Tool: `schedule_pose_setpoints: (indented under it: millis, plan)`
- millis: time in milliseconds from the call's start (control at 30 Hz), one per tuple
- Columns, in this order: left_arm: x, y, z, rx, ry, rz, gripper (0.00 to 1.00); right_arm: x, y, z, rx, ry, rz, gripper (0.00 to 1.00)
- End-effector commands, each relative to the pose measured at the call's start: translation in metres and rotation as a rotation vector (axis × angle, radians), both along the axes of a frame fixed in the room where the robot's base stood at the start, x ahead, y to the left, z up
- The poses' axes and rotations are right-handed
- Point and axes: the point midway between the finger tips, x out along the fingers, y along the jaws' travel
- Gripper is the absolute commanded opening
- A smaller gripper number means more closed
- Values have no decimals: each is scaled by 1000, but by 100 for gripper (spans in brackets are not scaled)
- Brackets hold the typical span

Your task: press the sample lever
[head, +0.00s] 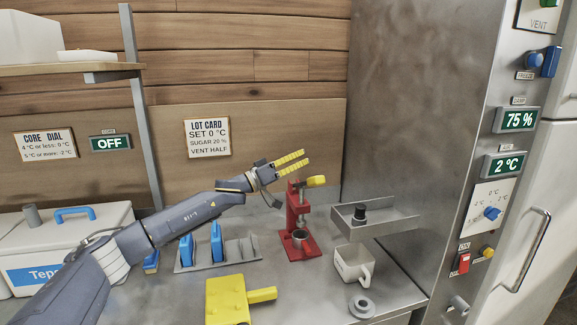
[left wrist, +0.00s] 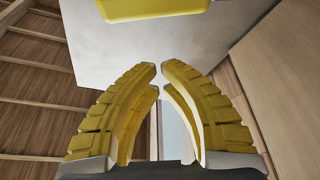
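A red press (head: 296,215) stands on the metal counter, with a yellow-ended lever (head: 317,181) sticking out to the right at its top. I take this as the sample lever; no label on it is readable. A small grey cup (head: 299,238) sits at its base. My left gripper (head: 304,157) is just above and left of the lever's yellow end, apart from it. Its yellow fingers also show in the left wrist view (left wrist: 160,72), tips together with nothing between them. A yellow piece (left wrist: 155,8) shows at that view's top edge, probably the lever end. My right gripper is not in view.
A grey rack (head: 218,258) with blue pieces and a yellow block with a handle (head: 228,300) lie in front. A white mug (head: 354,264) and a metal tray (head: 385,222) stand right of the press. A steel cabinet (head: 425,110) bounds the right side.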

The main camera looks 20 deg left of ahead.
Motion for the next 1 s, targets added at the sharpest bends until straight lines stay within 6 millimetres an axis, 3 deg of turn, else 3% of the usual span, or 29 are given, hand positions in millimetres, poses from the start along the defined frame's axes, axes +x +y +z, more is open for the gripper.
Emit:
schedule_pose_setpoints:
  millis: [167,500,1000]
  plan:
    - [17,-18,9,-1,-1,0,0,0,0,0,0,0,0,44]
    - [4,-24,-21,-1,1,1,0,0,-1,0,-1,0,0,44]
    - [0,-26,-29,0,0,0,0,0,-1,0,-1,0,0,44]
